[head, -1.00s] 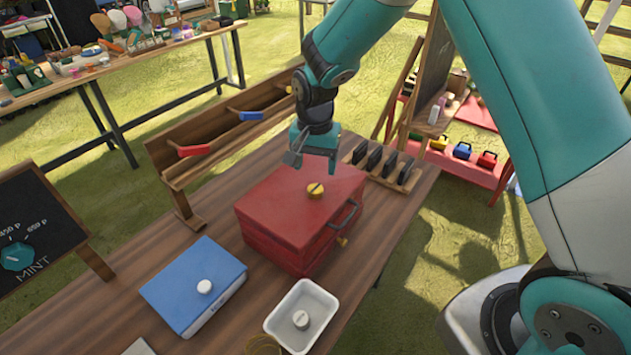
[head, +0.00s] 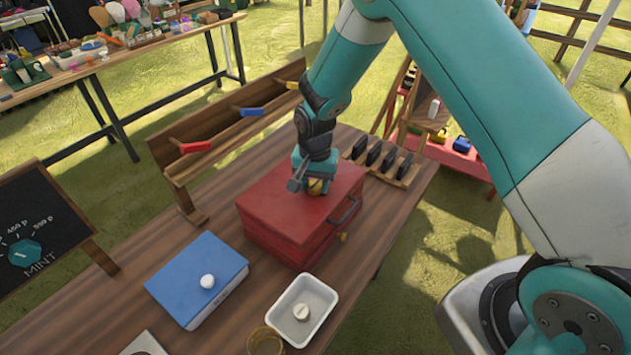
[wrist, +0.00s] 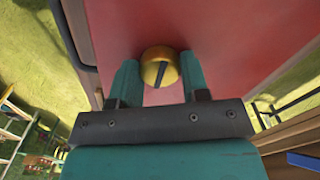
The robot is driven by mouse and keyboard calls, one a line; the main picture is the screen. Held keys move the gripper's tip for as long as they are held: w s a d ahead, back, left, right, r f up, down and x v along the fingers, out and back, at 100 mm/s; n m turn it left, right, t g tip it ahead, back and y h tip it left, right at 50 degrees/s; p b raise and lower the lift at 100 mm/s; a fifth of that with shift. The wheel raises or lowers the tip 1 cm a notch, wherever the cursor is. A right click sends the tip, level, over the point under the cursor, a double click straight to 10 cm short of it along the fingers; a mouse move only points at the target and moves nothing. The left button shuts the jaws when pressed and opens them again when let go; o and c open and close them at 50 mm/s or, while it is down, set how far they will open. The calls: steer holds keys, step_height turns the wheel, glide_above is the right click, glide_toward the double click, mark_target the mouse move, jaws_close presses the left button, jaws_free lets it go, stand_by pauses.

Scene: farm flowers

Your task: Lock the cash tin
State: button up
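The red cash tin (head: 285,212) stands on the wooden table with its lid down and a dark handle (head: 344,212) on its right side. A round yellow knob with a dark slot is on the lid; it shows in the wrist view (wrist: 160,67) and is partly hidden in the head view (head: 316,187). My gripper (wrist: 158,80) is over the lid with its two fingers apart on either side of the knob. A small gap seems to show between each finger and the knob. A second small yellow piece (head: 343,237) is on the tin's side below the handle.
A blue box (head: 197,278) with a white knob and a white tray (head: 301,312) holding a round white piece stand in front. A wooden rack (head: 220,138) with coloured handles is behind. A slotted wooden stand (head: 382,163) with black pieces is close behind right.

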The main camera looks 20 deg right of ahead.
mark_target(315, 184)
steer(key=shift+n, duration=0.4)
steer(key=n+b, duration=0.1)
steer(key=n, duration=0.2)
steer(key=shift+f+b, duration=0.1)
steer(key=shift+b, duration=0.25)
steer(key=n+b, duration=0.1)
steer(key=n, duration=0.4)
steer(key=shift+n+b, duration=0.3)
steer(key=n+b, duration=0.1)
steer(key=n, duration=0.7)
steer(key=shift+b, duration=0.3)
steer(key=shift+n, duration=0.4)
steer(key=o, duration=0.9)
step_height(315, 184, up, 18)
steer(key=b, duration=0.2)
steer(key=shift+f+b, duration=0.15)
steer(key=shift+b, duration=0.25)
